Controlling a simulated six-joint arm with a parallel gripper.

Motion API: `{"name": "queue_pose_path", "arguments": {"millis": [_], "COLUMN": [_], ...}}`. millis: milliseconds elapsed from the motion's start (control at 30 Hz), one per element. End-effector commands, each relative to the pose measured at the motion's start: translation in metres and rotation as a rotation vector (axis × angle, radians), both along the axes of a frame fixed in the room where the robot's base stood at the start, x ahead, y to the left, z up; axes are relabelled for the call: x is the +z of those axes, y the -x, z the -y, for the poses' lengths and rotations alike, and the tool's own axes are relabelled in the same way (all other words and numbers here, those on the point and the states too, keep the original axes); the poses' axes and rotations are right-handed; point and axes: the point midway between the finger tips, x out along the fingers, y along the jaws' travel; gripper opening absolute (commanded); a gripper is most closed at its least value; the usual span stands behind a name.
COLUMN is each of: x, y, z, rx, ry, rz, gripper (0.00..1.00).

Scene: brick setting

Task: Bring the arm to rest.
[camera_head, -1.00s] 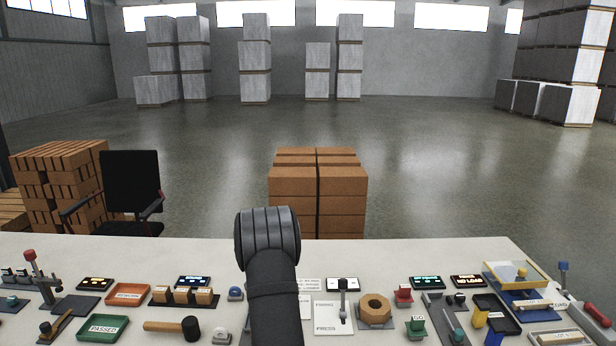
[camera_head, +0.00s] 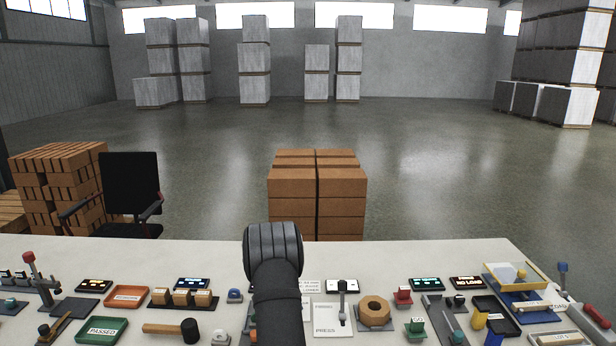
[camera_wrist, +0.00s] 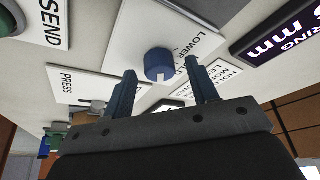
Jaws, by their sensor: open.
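My gripper (camera_wrist: 163,95) shows in the wrist view with its two fingers apart and nothing between them. Beyond the fingertips is a blue knob (camera_wrist: 159,64) on a white plate lettered LOWER and HOLD; the knob looks apart from the fingers. In the head view my arm rises from the bottom middle and its dark rounded joint stands over the table; the gripper itself is hidden there.
The pale table (camera_head: 390,262) holds a press plate with a lever (camera_head: 342,290), a hex nut block (camera_head: 375,311), a mallet (camera_head: 172,328), a green tray (camera_head: 102,330) and small displays. Stacked bricks (camera_head: 317,200) and a chair (camera_head: 130,185) stand behind. The table's back strip is mostly clear.

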Motion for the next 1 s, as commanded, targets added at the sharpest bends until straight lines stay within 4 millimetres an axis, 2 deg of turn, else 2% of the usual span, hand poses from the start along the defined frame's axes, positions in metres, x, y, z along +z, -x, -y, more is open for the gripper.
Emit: {"name": "queue_pose_path", "arguments": {"millis": [167,900,1000], "x": [0.023,0.16,0.135], "y": [0.006,0.046,0.04], "z": [-0.007,-0.048,-0.04], "rx": [0.0,0.0,-0.003], "ry": [-0.001,-0.001,0.001], "rz": [0.002,0.003,-0.006], "gripper": [0.53,0.53,0.53]}}
